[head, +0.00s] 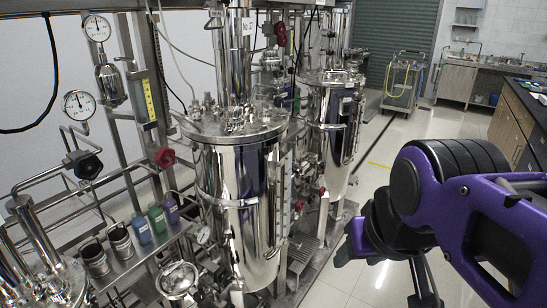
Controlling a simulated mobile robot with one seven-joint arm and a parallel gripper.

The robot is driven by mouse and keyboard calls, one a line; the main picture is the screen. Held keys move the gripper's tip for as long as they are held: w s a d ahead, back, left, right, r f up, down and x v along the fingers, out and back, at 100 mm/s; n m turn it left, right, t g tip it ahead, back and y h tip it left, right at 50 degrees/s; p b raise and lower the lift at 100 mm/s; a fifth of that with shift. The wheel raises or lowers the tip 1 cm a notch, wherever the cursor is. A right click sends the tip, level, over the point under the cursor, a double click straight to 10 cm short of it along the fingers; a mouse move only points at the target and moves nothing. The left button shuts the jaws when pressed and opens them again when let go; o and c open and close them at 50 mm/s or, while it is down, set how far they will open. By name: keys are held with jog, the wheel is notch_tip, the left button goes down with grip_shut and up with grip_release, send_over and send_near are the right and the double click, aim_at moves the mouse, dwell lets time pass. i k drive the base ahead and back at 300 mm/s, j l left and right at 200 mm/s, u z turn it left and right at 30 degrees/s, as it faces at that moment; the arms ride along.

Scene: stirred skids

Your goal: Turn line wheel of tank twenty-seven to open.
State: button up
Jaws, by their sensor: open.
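A steel tank (240,190) stands in the middle of the head view. A sign on the column above it (247,27) starts with "No. 2"; I cannot read the rest. A red handwheel (165,157) sits on the piping at the tank's left. A smaller red wheel (280,33) is above the lid, and another red wheel (299,207) is at its right side. I cannot tell which is the line wheel. My purple and black arm is at the right, with my gripper (425,294) low in front, open, apart from every wheel and partly cut off by the lower edge.
A second steel tank (333,135) stands behind to the right. A black valve knob (88,165) and gauges (78,105) are at the left. Small bottles (157,219) stand on a steel shelf. A cart (402,82) is at the back. The tiled floor (385,165) is clear between skid and bench.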

aim_at(300, 203)
jog(key=k+u, duration=0.2)
jog(key=u, duration=0.15)
jog(key=k+u, duration=0.15)
jog(key=u, duration=1.35)
jog(key=i+l, duration=0.1)
jog(key=l, duration=1.6)
jog(key=i+l, duration=0.15)
jog(key=l, duration=0.75)
